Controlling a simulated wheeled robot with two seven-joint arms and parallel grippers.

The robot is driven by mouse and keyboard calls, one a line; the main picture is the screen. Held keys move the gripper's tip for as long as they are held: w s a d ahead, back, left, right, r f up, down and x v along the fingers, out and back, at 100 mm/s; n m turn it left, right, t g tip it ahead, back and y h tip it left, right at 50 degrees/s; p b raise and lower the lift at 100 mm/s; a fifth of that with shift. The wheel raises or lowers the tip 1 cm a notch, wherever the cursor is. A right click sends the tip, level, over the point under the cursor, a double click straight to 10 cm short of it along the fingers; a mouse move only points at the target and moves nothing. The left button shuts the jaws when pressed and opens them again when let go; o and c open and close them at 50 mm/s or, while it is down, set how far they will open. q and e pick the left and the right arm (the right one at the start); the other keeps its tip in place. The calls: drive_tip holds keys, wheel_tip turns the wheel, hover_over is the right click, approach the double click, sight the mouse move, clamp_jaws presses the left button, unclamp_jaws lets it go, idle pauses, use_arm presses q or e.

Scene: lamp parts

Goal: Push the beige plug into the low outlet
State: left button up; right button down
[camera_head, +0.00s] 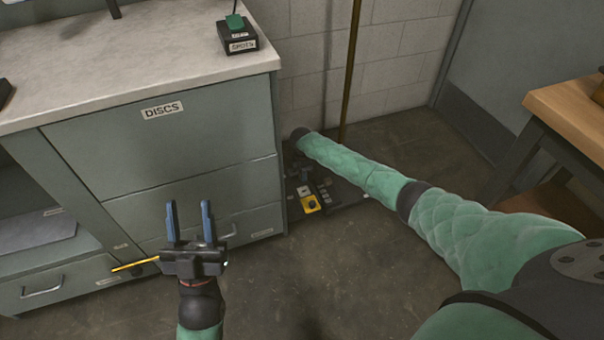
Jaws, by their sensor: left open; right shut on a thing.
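My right arm reaches across to the floor by the block wall. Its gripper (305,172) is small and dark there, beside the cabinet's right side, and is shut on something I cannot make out. I cannot pick out the beige plug or tell the low outlet for sure. A pale block (304,190) and a yellow block with a dark spot (310,204) sit low beside that gripper, on or near a dark strip (345,192) on the floor. My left gripper (188,205) is open and empty, its two blue fingers pointing up in front of the cabinet drawers.
A grey-green cabinet (165,150) labelled DISCS stands at left. Its pale counter (130,50) carries a black box (237,38) with a green top. A thin brown pole (350,70) stands by the wall. A wooden table (570,100) is at right. The middle floor (350,260) is clear.

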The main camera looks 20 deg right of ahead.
drive_tip(key=shift+s+p, duration=0.35)
drive_tip(key=shift+p, duration=0.05)
drive_tip(key=shift+s, duration=0.2)
use_arm(q)
drive_tip(key=w+d+f+g+y, duration=0.1)
drive_tip(key=w+f+g, duration=0.1)
drive_tip(key=f, duration=0.5)
drive_tip(key=w+d+f+g, duration=0.1)
drive_tip(key=w+f+g, duration=0.1)
drive_tip(key=f, duration=0.5)
drive_tip(key=shift+w+f+g+y+p, duration=0.35)
drive_tip(key=shift+w+g+y, duration=0.05)
drive_tip(key=shift+g, duration=0.5)
use_arm(e)
drive_tip(key=shift+s, duration=0.15)
idle(0.7)
drive_tip(key=shift+f, duration=0.1)
idle(0.6)
use_arm(q)
drive_tip(key=shift+f+b, duration=1.15)
use_arm(e)
drive_tip(key=shift+f, duration=1.9)
use_arm(q)
drive_tip(key=shift+f+b, duration=0.7)
use_arm(e)
drive_tip(key=shift+f, duration=1.2)
